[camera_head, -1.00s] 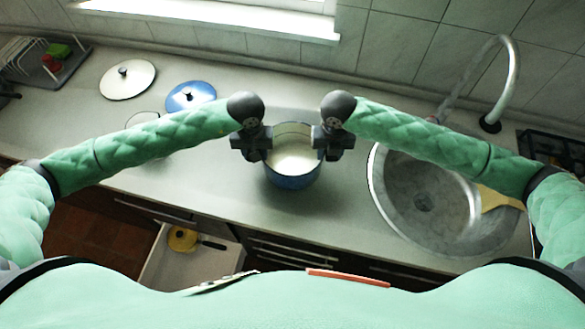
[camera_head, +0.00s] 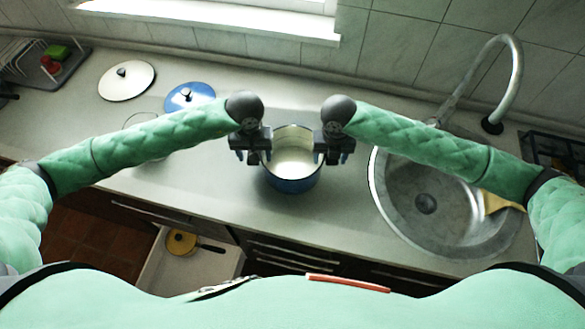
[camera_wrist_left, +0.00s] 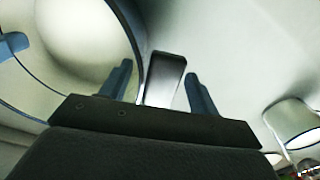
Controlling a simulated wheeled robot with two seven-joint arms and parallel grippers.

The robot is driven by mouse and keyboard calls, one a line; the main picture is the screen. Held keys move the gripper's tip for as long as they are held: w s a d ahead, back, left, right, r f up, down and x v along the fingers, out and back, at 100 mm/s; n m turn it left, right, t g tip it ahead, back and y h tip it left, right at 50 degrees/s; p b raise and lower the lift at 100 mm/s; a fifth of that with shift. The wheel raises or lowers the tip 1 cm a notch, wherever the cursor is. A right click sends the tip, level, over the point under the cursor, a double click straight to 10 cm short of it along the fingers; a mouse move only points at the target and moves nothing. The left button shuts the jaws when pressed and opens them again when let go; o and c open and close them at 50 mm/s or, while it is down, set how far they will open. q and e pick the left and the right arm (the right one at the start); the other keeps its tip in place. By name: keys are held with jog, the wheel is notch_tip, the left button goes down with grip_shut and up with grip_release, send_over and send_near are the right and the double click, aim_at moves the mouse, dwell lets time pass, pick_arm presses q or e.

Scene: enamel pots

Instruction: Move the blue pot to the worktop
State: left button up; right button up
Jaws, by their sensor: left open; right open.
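The blue pot (camera_head: 292,184), pale inside, stands upright on the grey worktop (camera_head: 215,200), left of the sink. My left gripper (camera_head: 253,156) is at the pot's left side, open, with blue fingertips showing. My right gripper (camera_head: 333,157) is at the pot's right side, also open. In the left wrist view the pot's rim and pale inside (camera_wrist_left: 85,30) fill the upper left. A dark pot handle (camera_wrist_left: 163,78) stands between the two blue fingers of the left gripper (camera_wrist_left: 159,88), with gaps on both sides. The handles are hidden in the head view.
A round sink (camera_head: 425,203) with a tall tap (camera_head: 515,80) is at the right. A white lid (camera_head: 126,82) and a blue lid (camera_head: 189,95) lie at the back left. A drawer below holds a yellow pan (camera_head: 181,242). The worktop in front of the pot is clear.

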pick_arm(q)
notch_tip(320, 180, up, 10)
jog(key=shift+w+f, duration=0.1)
jog(key=shift+r, duration=0.3)
pick_arm(e)
jog(key=shift+r, duration=0.1)
notch_tip(320, 180, up, 12)
jog(key=shift+s+f, duration=0.1)
jog(key=shift+f, duration=0.1)
dwell(0.7)
